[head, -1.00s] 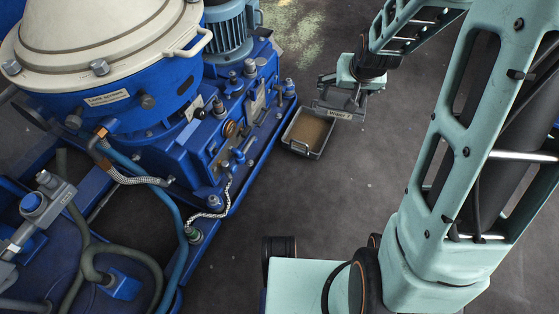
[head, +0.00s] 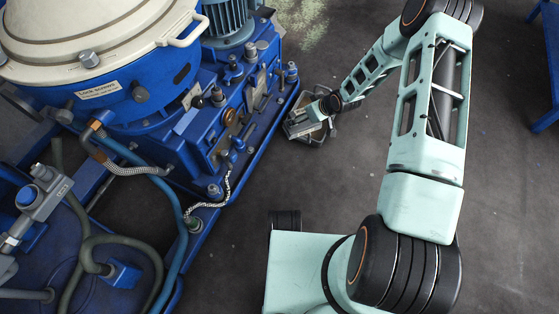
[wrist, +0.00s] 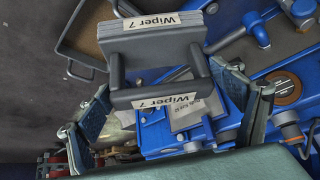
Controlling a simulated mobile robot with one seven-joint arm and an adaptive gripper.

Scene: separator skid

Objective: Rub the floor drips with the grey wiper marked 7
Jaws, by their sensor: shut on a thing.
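The grey wiper (wrist: 150,38) fills the upper middle of the wrist view, with "Wiper 7" labels on its block and on its handle bar. My gripper (wrist: 170,108) is shut on the wiper, with one finger on each side of its handle. In the head view my gripper (head: 311,112) is low beside the blue skid, over the tray, and the wiper is only partly visible there. A pale yellow-green speckled patch (head: 302,14) lies on the floor at the top of the head view. I cannot tell for certain that it is the drips.
A shallow metal tray (head: 312,137) stands on the floor under my gripper, mostly hidden by it; its rim also shows in the wrist view (wrist: 72,55). The blue separator skid (head: 215,150) stands close on the left. The dark floor to the right is mostly clear, with a blue stand (head: 545,120) at the edge.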

